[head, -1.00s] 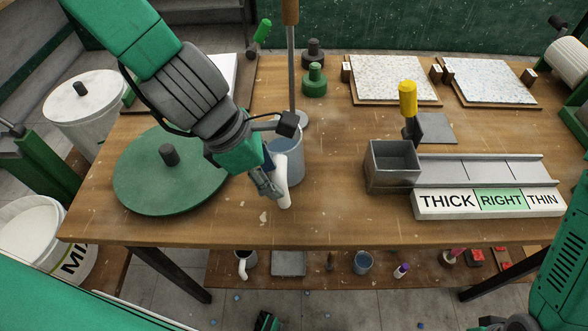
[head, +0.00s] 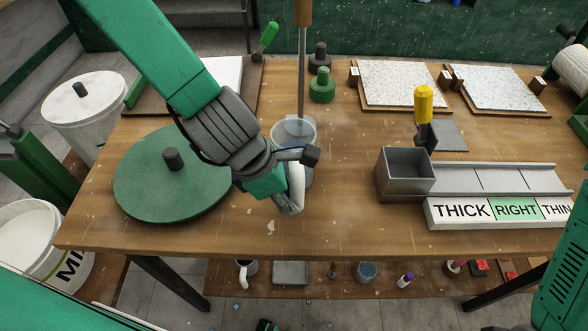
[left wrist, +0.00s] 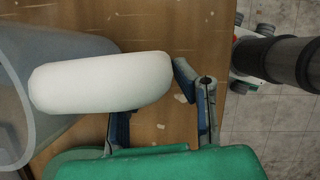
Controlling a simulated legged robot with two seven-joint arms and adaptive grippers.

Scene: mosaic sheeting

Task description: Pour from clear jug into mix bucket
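The clear jug (head: 297,132) stands on the table with bluish liquid in it. Its thick white handle (head: 297,183) faces the front, and my left arm partly covers both. In the left wrist view, the jug wall (left wrist: 32,95) is at the left and the white handle (left wrist: 100,82) juts right. My left gripper (left wrist: 155,105) has its fingers spread; the handle overlaps one finger and ends close beside the other. In the head view, my left gripper (head: 285,203) is at the handle. The mix bucket (head: 76,278) stands at the lower left, partly cut off. My right gripper is out of view.
A green round lid (head: 140,185) lies left of the jug. A wood-handled rod (head: 302,75) rises behind the jug. A grey metal box (head: 405,180) and the THICK/RIGHT/THIN gauge (head: 498,212) stand at the right. The table front (head: 340,235) is clear.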

